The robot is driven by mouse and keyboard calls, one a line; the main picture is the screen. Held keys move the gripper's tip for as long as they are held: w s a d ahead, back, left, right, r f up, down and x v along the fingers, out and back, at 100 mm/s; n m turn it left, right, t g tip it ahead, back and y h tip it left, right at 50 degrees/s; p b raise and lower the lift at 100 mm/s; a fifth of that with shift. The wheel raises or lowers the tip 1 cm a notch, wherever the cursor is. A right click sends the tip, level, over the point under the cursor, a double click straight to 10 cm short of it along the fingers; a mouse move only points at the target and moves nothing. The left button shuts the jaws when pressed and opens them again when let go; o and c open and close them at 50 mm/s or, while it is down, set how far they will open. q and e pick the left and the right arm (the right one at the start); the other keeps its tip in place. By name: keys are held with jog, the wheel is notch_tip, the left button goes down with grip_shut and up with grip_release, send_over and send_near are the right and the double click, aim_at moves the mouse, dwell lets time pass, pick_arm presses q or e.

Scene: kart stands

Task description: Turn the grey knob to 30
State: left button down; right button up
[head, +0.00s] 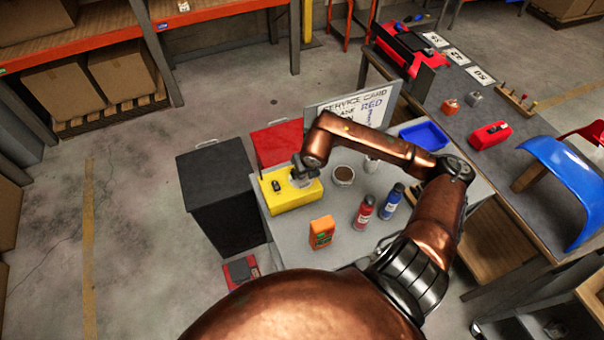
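A yellow box (293,199) sits on the left end of the grey table, with a small dark knob (277,186) on the left of its top. My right arm reaches in from the right, and its gripper (300,177) points down over the right part of the box top. The gripper covers what is beneath it; a bit of grey shows there, but I cannot tell whether it is the grey knob or part of the fingers. No scale or number is readable on the box. Whether the fingers are closed is too small to tell. My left gripper is out of view.
An orange pack (321,233), a red bottle (364,211), a blue bottle (391,200) and a round tub (343,175) stand on the table (300,256). A service card board (345,105) stands behind my forearm. A black bin (215,178) stands left of the table.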

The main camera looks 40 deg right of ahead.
jog(key=m+h+b, duration=0.1)
jog(key=m, duration=0.2)
jog(key=shift+a+f+g+b, duration=0.1)
jog(key=shift+a+g+b, duration=0.05)
jog(key=shift+g+b, duration=0.2)
jog(key=shift+w+m+g+h+b, duration=0.1)
jog(key=shift+m+g+h+b, duration=0.3)
jog(key=shift+m, duration=0.9)
jog(key=o, duration=1.1)
jog(key=shift+o, duration=0.2)
jog(key=shift+a+r, duration=0.1)
jog(key=shift+r, duration=0.25)
jog(key=v, duration=1.1)
jog(key=shift+a+r, duration=0.15)
jog(key=shift+r, duration=0.05)
